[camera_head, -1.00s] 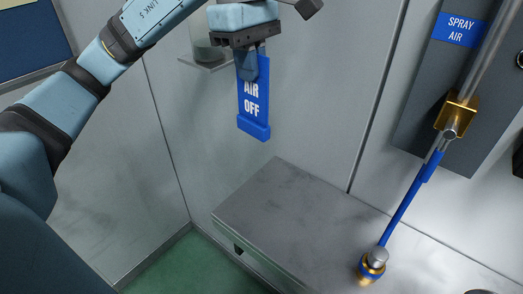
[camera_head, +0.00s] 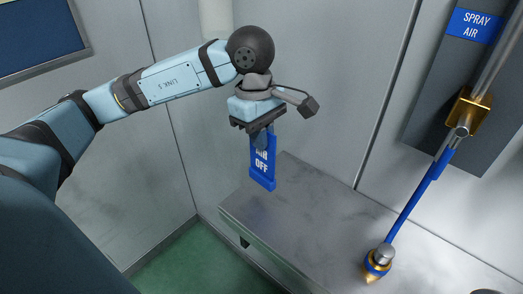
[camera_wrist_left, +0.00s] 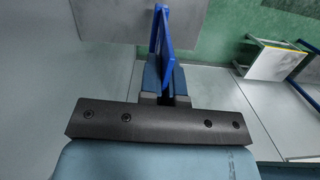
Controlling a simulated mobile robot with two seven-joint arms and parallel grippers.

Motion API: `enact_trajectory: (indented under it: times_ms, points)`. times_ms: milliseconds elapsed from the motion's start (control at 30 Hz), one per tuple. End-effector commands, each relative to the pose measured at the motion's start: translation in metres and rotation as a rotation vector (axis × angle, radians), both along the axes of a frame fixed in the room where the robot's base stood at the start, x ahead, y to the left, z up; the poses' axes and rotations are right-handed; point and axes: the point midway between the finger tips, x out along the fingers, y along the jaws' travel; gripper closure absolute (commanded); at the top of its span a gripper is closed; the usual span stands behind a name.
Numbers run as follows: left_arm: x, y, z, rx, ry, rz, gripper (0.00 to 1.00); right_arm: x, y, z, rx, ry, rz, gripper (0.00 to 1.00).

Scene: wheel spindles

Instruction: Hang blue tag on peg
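The blue tag (camera_head: 262,170) reads "AIR OFF" in white letters, its top word partly covered by the fingers. My left gripper (camera_head: 259,139) is shut on its upper end. The tag hangs down in front of the grey wall, near the back left of the metal bench in the picture. In the left wrist view the tag (camera_wrist_left: 163,38) stands nearly edge-on between the fingers (camera_wrist_left: 165,78). I cannot make out a peg for certain in either view. My right gripper is not in view.
The grey metal bench (camera_head: 300,215) has a clear top at its left end. A blue and brass spray wand (camera_head: 412,205) slants down to it at right, beside a dark panel with a "SPRAY AIR" label (camera_head: 475,25). Green floor (camera_head: 190,265) shows at lower left.

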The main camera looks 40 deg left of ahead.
Motion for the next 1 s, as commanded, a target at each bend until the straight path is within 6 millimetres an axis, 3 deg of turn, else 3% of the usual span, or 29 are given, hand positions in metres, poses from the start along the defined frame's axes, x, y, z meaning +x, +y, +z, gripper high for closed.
enact_trajectory:
  times_ms: [333,767,900,1000]
  points:
    - [0.000,0.000,-0.039,0.000,0.002,0.000,1.00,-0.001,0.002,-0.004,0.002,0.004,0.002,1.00]
    - [0.000,0.000,-0.048,0.000,-0.001,-0.001,1.00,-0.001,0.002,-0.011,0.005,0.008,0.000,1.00]
    - [0.000,0.000,-0.045,0.000,0.000,-0.001,0.70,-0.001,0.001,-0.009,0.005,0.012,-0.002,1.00]
    - [0.000,0.000,-0.045,0.000,0.000,-0.001,0.70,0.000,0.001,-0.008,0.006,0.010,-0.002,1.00]
